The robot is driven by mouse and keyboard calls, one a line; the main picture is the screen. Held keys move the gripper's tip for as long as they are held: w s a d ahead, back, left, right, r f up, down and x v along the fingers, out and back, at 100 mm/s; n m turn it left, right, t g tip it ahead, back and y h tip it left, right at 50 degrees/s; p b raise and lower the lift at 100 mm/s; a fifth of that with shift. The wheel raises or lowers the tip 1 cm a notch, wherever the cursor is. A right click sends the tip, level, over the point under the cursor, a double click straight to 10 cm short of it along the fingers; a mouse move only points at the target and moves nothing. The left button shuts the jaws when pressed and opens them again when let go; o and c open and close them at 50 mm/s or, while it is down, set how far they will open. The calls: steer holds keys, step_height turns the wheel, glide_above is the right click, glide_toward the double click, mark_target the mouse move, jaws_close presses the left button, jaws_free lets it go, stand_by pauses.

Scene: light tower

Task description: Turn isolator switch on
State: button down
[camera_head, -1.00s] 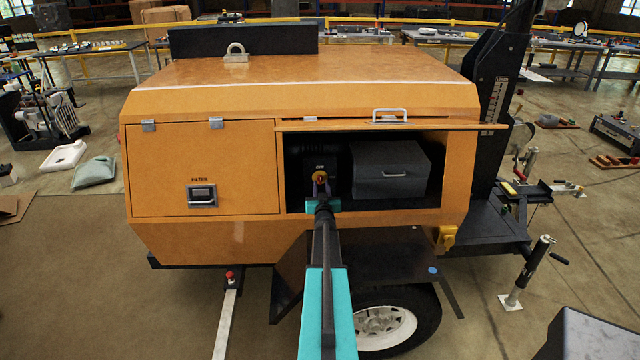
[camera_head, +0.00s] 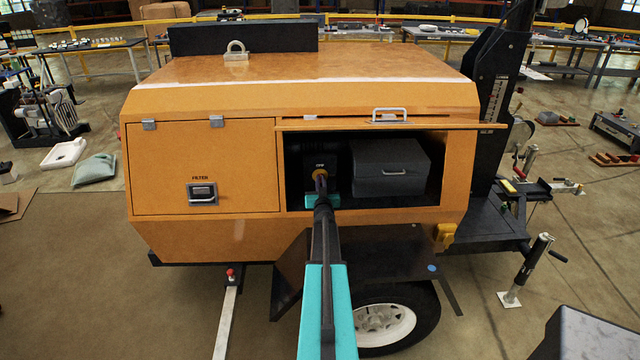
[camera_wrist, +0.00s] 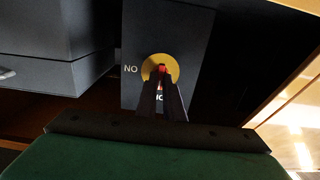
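The isolator switch is on a dark box (camera_head: 341,160) inside the open bay of the orange trailer unit. It has a round yellow plate (camera_wrist: 148,64) and a small red handle (camera_wrist: 162,69). In the wrist view the "ON" label (camera_wrist: 130,69) appears upside down beside the plate. Another label below the plate is mostly hidden by my fingers. My gripper (camera_wrist: 162,74) reaches into the bay. Its two dark fingers are close together with the red handle between their tips. In the head view my gripper (camera_head: 320,178) covers most of the switch.
A grey box (camera_head: 390,168) stands in the bay just right of the switch. The raised orange door panel (camera_head: 450,126) juts out above the opening. A closed panel marked FILTER (camera_head: 200,165) is to the left. The bay's lower edge lies close beneath my gripper.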

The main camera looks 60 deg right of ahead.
steer(key=shift+s, duration=0.1)
steer(key=shift+m+b, duration=0.3)
steer(key=shift+b, duration=0.1)
steer(key=m+b, duration=0.1)
steer(key=m, duration=0.5)
steer(key=m+b, duration=0.2)
steer(key=m, duration=0.3)
steer(key=m+b, duration=0.1)
steer(key=m, duration=0.5)
steer(key=shift+s+d+m, duration=0.2)
steer(key=shift+d+m, duration=0.05)
steer(key=shift+m, duration=0.05)
stand_by(0.4)
